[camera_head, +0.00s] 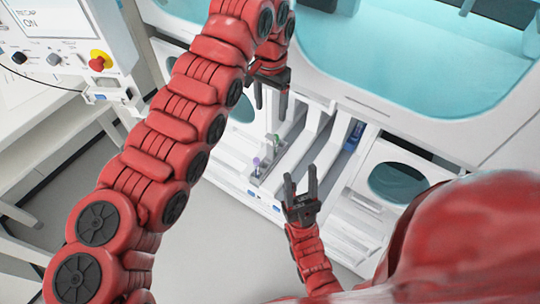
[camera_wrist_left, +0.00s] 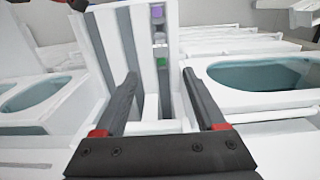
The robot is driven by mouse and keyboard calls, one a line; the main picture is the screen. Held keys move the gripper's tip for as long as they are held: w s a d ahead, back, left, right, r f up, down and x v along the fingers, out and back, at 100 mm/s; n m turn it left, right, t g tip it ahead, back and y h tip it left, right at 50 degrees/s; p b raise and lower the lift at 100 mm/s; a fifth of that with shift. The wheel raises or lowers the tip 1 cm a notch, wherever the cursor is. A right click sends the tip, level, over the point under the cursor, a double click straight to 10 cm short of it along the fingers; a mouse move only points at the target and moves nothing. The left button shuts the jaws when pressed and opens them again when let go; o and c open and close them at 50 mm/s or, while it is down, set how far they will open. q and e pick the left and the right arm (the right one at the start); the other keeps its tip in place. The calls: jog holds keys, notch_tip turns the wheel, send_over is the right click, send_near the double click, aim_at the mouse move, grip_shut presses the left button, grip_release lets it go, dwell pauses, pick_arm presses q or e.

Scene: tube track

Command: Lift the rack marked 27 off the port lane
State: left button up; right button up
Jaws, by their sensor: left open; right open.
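A narrow grey rack (camera_head: 266,172) with a purple-capped tube (camera_head: 256,163) and a green-capped tube (camera_head: 276,139) lies in a lane of the white machine. No number 27 is readable on it. My left gripper (camera_head: 270,113) is open and empty, with its fingers hanging down near the far end of that rack. In the left wrist view a rack (camera_wrist_left: 162,64) with purple and green tubes runs away beyond the open fingers (camera_wrist_left: 160,73). My right gripper (camera_head: 300,172) is open and empty, with its fingers pointing up in the picture, right of the rack's near end.
A blue tube (camera_head: 356,131) stands in another lane to the right. White lane walls (camera_head: 322,140) divide the lanes. A control panel (camera_head: 60,45) with a red and yellow knob is at upper left. Teal windows (camera_head: 430,50) fill the upper right.

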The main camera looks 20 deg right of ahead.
aim_at(270, 137)
pick_arm(q)
notch_tip(270, 137, down, 9)
jog(key=p, duration=0.2)
jog(key=shift+r+p, duration=0.1)
jog(key=shift+p, duration=0.25)
notch_tip(270, 137, down, 5)
jog(key=p, duration=0.3)
jog(key=shift+r, duration=0.1)
jog(key=shift+f, duration=0.2)
grip_shut()
